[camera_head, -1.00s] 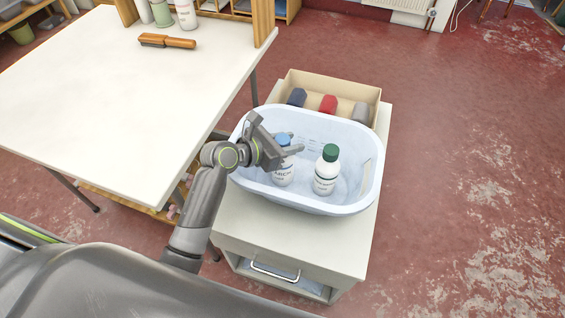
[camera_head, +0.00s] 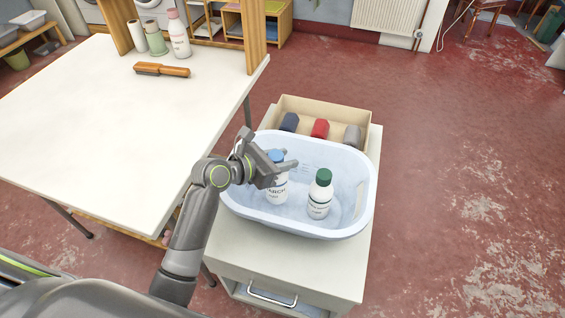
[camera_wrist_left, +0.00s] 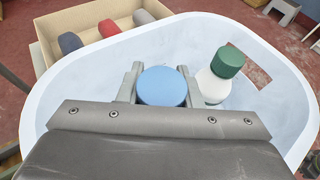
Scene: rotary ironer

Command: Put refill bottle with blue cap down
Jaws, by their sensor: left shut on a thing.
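The refill bottle with blue cap (camera_head: 277,190) is a white bottle with dark lettering, upright inside the pale blue tub (camera_head: 345,224). My left gripper (camera_head: 283,170) is shut on it near the cap. In the left wrist view the blue cap (camera_wrist_left: 162,86) sits between the two fingers. Whether the bottle's base touches the tub floor is hidden. A white bottle with green cap (camera_head: 319,195) stands in the tub to its right, apart from it; it also shows in the left wrist view (camera_wrist_left: 214,84). My right gripper does not show.
The tub rests on a white cabinet (camera_head: 290,262). Behind it a cardboard box (camera_head: 330,107) holds dark blue, red and grey rolls. The white table (camera_head: 110,120) at left carries a brush (camera_head: 162,70) and several bottles at the back.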

